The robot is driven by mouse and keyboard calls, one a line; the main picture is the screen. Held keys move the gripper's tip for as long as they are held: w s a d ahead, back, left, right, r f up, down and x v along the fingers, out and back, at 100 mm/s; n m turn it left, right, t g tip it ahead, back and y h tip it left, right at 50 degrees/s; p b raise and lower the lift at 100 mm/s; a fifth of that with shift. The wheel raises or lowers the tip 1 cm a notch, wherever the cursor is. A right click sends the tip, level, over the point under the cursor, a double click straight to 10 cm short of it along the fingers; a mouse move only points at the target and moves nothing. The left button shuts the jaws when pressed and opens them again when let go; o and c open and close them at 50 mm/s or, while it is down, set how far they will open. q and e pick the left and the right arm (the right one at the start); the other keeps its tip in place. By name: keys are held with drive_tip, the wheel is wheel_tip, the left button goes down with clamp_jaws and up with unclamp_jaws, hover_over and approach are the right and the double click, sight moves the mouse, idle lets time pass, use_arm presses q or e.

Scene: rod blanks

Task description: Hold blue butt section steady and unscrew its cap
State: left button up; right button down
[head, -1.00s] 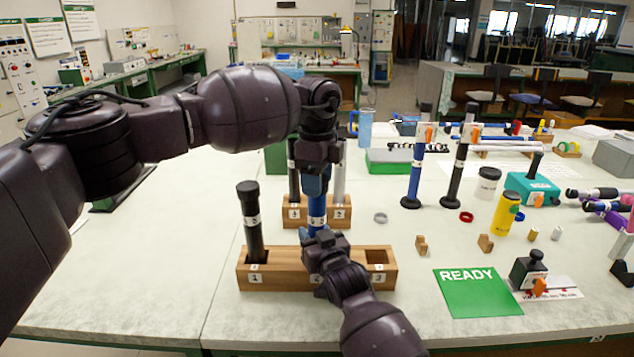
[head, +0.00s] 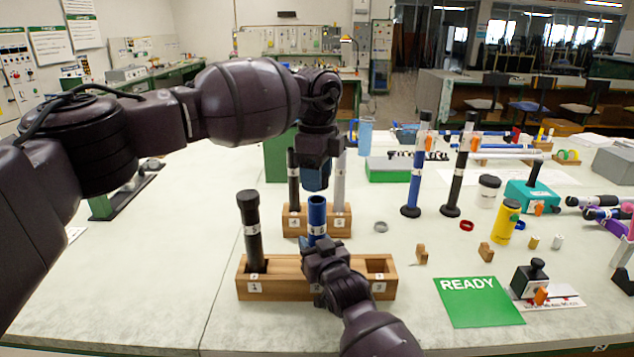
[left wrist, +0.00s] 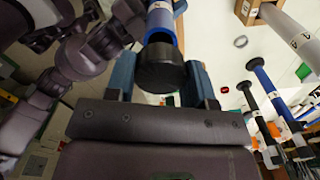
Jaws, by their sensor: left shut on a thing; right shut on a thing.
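The blue butt section (head: 317,214) stands upright in the middle slot of the front wooden rack (head: 280,289). Its open top rim shows in the head view. My right gripper (head: 318,246) is shut around its lower part. My left gripper (head: 317,184) is shut just above the tube, with a small gap between them. In the left wrist view, the black cap (left wrist: 159,66) sits between its blue fingers, and the blue tube (left wrist: 161,18) shows behind it. The cap is hidden by the gripper in the head view.
A black rod (head: 251,230) stands in slot 1 of the front rack; slot 3 is empty. A second rack (head: 294,226) with rods stands just behind. A green READY mat (head: 478,302) lies at right. Blue and black rods stand upright farther back. The table's left part is clear.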

use_arm(q)
wheel_tip(320, 180, up, 2)
drive_tip(key=shift+r, duration=0.1)
use_arm(e)
drive_tip(key=shift+f, duration=0.1)
drive_tip(key=c, duration=0.6)
unclamp_jaws()
drive_tip(key=shift+o, duration=0.2)
